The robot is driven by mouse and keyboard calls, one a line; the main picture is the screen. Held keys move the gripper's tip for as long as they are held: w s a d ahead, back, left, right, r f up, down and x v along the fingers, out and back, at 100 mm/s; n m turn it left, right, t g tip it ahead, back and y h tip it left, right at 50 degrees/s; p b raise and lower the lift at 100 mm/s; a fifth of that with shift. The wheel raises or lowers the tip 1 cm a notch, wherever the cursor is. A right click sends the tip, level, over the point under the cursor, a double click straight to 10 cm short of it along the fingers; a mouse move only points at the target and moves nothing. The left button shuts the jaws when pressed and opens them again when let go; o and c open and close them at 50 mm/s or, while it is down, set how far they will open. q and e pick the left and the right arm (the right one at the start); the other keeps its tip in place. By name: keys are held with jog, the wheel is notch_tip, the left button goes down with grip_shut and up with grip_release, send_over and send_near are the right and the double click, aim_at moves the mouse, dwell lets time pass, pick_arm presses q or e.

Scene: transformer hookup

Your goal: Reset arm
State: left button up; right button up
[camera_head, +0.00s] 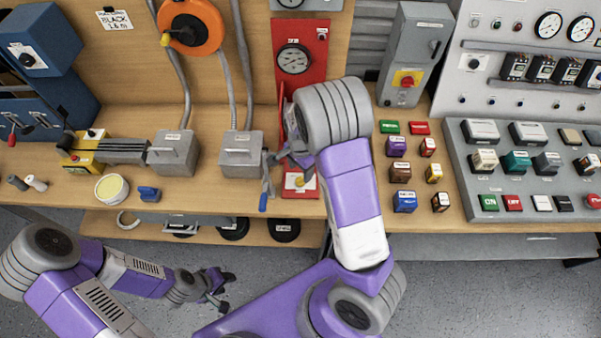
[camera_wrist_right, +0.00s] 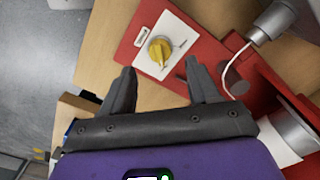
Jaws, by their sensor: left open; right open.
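The fingers look apart from the knob. My left gripper (camera_head: 222,285) is open and empty, low in front of the bench, above the grey floor.
The red panel with a gauge (camera_head: 293,59) stands upright behind my right gripper. Grey boxes with cables (camera_head: 241,153), a yellow device (camera_head: 82,151) and a round tin (camera_head: 112,188) are to the left. Several coloured blocks (camera_head: 404,173) and a sloped console (camera_head: 487,213) are to the right.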

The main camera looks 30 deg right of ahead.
jog(key=shift+r, duration=1.3)
